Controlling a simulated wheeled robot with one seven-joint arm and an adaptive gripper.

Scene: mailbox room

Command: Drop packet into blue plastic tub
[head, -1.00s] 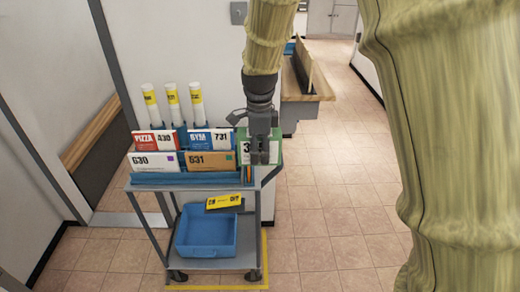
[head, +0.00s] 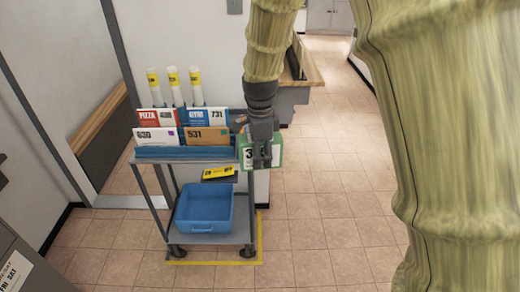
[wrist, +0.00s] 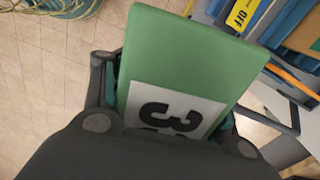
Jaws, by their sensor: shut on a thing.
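My gripper (head: 262,160) is shut on a green packet (head: 245,153) with a white label and a black number starting with 3. In the wrist view the packet (wrist: 180,60) sits between the fingers, and its far end is clear of them. It hangs at the right end of the cart's top rack, higher than the tub and to its right. The blue plastic tub (head: 203,226) stands on the cart's lower shelf and looks empty. A yellow and black sign (head: 218,173) is above the tub's back right.
The cart (head: 245,208) holds several packets (head: 206,135) and three white tubes (head: 173,88) in its top rack. A wooden bench (head: 100,125) is at the left. A grey cabinet edge (head: 25,255) shows at the lower left. The tiled floor right of the cart is clear.

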